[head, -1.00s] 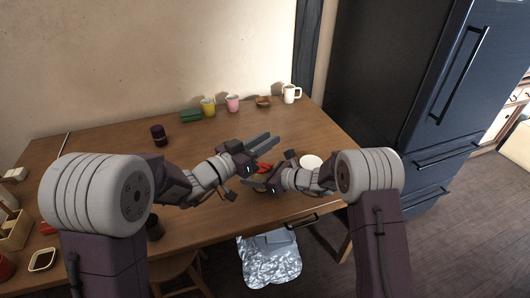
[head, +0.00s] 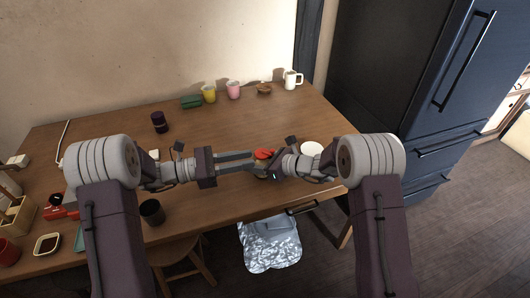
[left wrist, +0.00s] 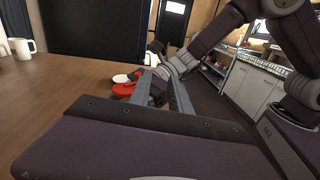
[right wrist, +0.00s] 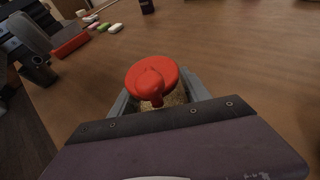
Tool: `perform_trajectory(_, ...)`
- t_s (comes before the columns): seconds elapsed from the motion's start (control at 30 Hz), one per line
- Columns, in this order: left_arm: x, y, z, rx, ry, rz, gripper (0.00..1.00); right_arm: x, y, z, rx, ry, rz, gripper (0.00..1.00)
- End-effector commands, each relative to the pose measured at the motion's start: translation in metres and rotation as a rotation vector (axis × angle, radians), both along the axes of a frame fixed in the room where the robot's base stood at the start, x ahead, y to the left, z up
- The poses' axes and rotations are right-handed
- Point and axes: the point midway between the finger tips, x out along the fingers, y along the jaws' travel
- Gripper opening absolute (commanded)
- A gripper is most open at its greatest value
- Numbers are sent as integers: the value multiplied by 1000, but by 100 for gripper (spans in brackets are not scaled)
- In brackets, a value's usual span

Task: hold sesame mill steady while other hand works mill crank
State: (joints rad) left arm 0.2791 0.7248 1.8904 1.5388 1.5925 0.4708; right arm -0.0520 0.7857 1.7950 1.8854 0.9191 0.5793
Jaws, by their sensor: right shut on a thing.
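The sesame mill has a red cap with a red knob-like crank and a pale, speckled body. It shows in the right wrist view (right wrist: 152,80) and as a red spot in the head view (head: 263,154). My right gripper (right wrist: 152,100) is shut on its body below the cap. The mill stands at the table's front right. My left gripper (head: 250,161) is open and empty, its fingers pointing right toward the mill, close to it. In the left wrist view the red cap (left wrist: 124,91) lies just left of the left gripper's fingers. The mill's body is mostly hidden there.
A white dish (head: 311,149) lies right of the mill. Yellow (head: 209,94), pink (head: 233,90) and white (head: 292,80) cups stand along the back. A dark cup (head: 152,211) stands at the front left. The table's middle is clear.

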Motion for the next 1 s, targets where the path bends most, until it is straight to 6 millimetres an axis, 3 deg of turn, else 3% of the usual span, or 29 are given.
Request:
perform_trajectory(0.03, 6, 21, -14, -2, 23, 40, 23, 0, 0, 0, 0, 0, 0, 3)
perform_trajectory(0.1, 11, 39, -24, -12, 49, 87, 23, 0, 0, 0, 0, 0, 0, 3)
perform_trajectory(0.2, 13, 50, -27, -15, 57, 116, 23, 0, 0, 0, 0, 0, 0, 3)
perform_trajectory(0.33, 14, 49, -27, -14, 55, 118, 23, 0, 0, 0, 0, 0, 0, 3)
perform_trajectory(0.47, 20, 31, -27, -13, 55, 114, 23, 0, 0, 0, 0, 0, 0, 3)
perform_trajectory(0.8, 47, -42, -27, -14, 54, 114, 23, 0, 0, 0, 0, 0, 0, 3)
perform_trajectory(1.0, 55, -61, -27, -14, 53, 118, 23, 0, 0, 0, 0, 0, 0, 3)
